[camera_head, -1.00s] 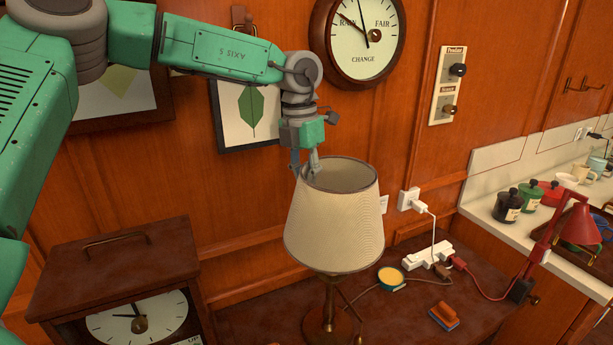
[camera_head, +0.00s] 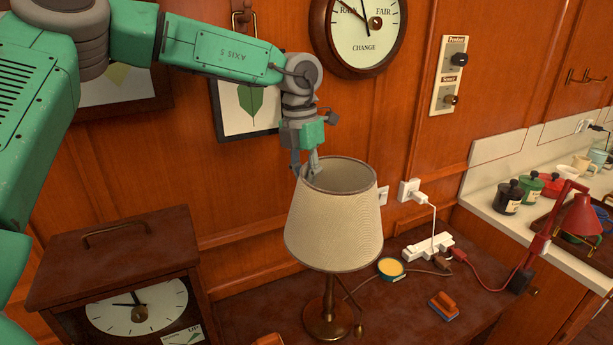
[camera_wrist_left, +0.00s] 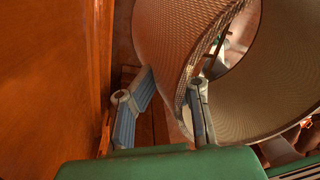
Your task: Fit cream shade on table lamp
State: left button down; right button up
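The cream shade (camera_head: 335,225) is upright over the table lamp (camera_head: 327,315) in the head view, its open top facing up. The shade hides the lamp's upper part, so I cannot tell whether it is seated. The lamp's brass stem and round base stand on the dark red tabletop. My left gripper (camera_head: 307,172) pinches the shade's upper rim at its left side. In the left wrist view one finger is outside and one inside the shade wall (camera_wrist_left: 175,45), with the gripper (camera_wrist_left: 165,95) around it. My right gripper is out of view.
A wooden clock case (camera_head: 120,265) stands left of the lamp. Right of it lie a yellow-topped tin (camera_head: 391,268), an orange-and-blue brush-like block (camera_head: 443,307) and a white power strip (camera_head: 428,250) with cords. A red lamp (camera_head: 580,218) is at far right. The panelled wall is close behind.

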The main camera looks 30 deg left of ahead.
pick_arm(q)
notch_tip(320, 180, down, 9)
jog(key=b, duration=0.2)
dwell(2.9)
jog(key=c, duration=1.6)
grip_release()
jog(key=shift+c, duration=0.2)
jog(key=shift+r, duration=0.1)
jog(key=r, duration=0.8)
jog(key=a+r, duration=0.1)
jog(key=r, duration=0.2)
jog(key=shift+w+a+r, duration=0.1)
jog(key=shift+r, duration=0.3)
jog(key=shift+f, duration=0.1)
